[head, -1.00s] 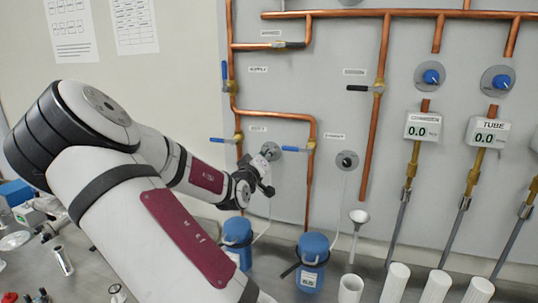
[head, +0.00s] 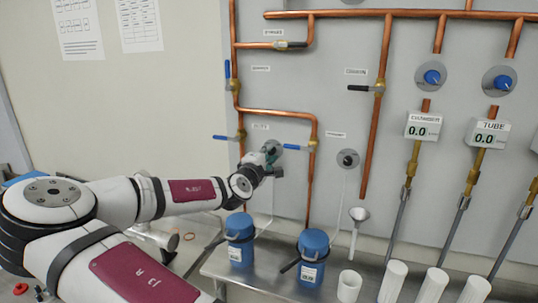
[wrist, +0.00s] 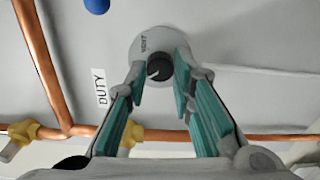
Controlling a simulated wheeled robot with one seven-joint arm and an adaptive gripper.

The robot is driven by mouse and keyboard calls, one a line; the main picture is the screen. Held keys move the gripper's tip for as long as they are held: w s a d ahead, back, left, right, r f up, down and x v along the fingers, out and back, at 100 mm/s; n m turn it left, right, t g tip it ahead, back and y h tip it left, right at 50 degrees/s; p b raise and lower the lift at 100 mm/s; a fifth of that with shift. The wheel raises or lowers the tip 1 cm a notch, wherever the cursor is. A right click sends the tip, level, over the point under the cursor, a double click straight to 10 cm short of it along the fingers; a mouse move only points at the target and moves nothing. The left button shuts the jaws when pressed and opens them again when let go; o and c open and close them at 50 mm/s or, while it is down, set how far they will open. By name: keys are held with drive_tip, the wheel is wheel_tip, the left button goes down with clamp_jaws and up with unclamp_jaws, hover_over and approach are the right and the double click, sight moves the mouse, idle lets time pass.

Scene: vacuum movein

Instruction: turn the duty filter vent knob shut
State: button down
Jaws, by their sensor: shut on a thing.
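The duty vent knob (wrist: 159,68) is a small black knob on a round grey plate (wrist: 138,46) marked VENT. The DUTY label (wrist: 100,87) is on the panel to its left in the wrist view. My gripper (wrist: 161,72) has its teal fingers on both sides of the knob and is shut on it. In the head view my gripper (head: 275,152) is at the panel beside the copper pipe. There the knob is hidden behind the fingers. I cannot tell the knob's exact turn.
A similar black knob (head: 348,158) is to the right on the panel. Blue-handled valves (head: 238,136) and copper pipes (head: 314,165) are close around my gripper.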

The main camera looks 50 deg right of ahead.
drive_tip(key=shift+w+n, duration=0.1)
drive_tip(key=shift+n, duration=0.6)
drive_tip(key=c, duration=1.4)
unclamp_jaws()
drive_tip(key=shift+f, duration=0.1)
drive_tip(key=shift+o, duration=0.2)
drive_tip(key=v, duration=1.2)
